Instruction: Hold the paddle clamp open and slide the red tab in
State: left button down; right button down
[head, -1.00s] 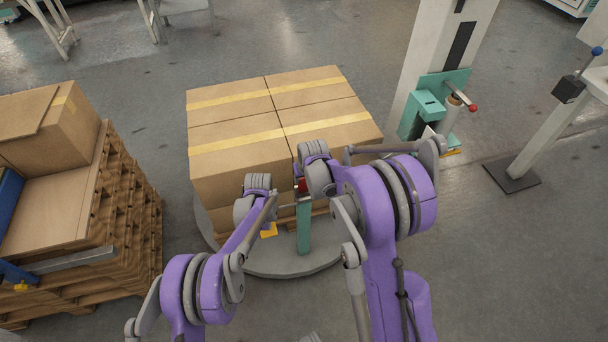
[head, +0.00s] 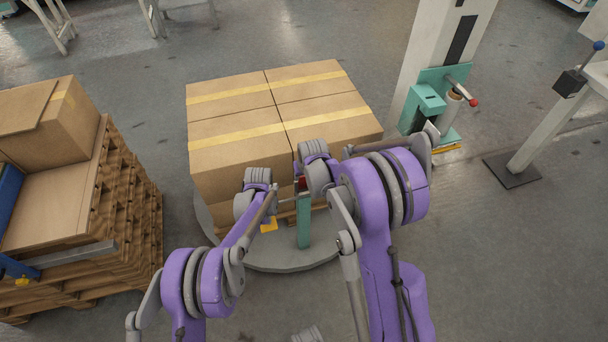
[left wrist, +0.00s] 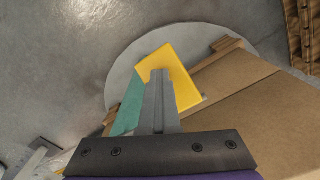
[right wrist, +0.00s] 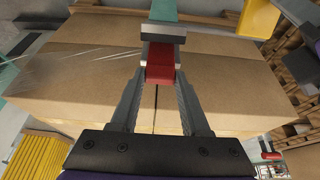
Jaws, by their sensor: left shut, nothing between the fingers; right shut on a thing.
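The paddle clamp has a teal post (head: 304,222) and a yellow paddle (head: 268,225), at the front edge of the round turntable. In the left wrist view my left gripper (left wrist: 158,76) is shut and empty, its tips over the yellow paddle (left wrist: 178,66); I cannot tell if they touch it. The red tab (right wrist: 160,66) is between the fingers of my right gripper (right wrist: 160,78), which is shut on it. The tab lies right by a grey clamp bar (right wrist: 164,33) below the teal post. In the head view the arms hide most of both grippers.
Strapped cardboard boxes (head: 230,146) stand on the turntable (head: 272,258) just behind the clamp. A stacked pallet (head: 90,235) is at left. A teal carriage (head: 430,98) on a pale column is at right. Translucent film (right wrist: 55,65) trails across the boxes in the right wrist view.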

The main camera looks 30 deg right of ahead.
jog(key=shift+f, duration=0.55)
dwell(0.4)
jog(key=shift+c, duration=1.5)
grip_release()
jog(key=shift+o, duration=0.2)
jog(key=shift+o, duration=1.3)
notch_tip(320, 180, up, 8)
jog(key=shift+f, duration=0.1)
jog(key=shift+f, duration=4)
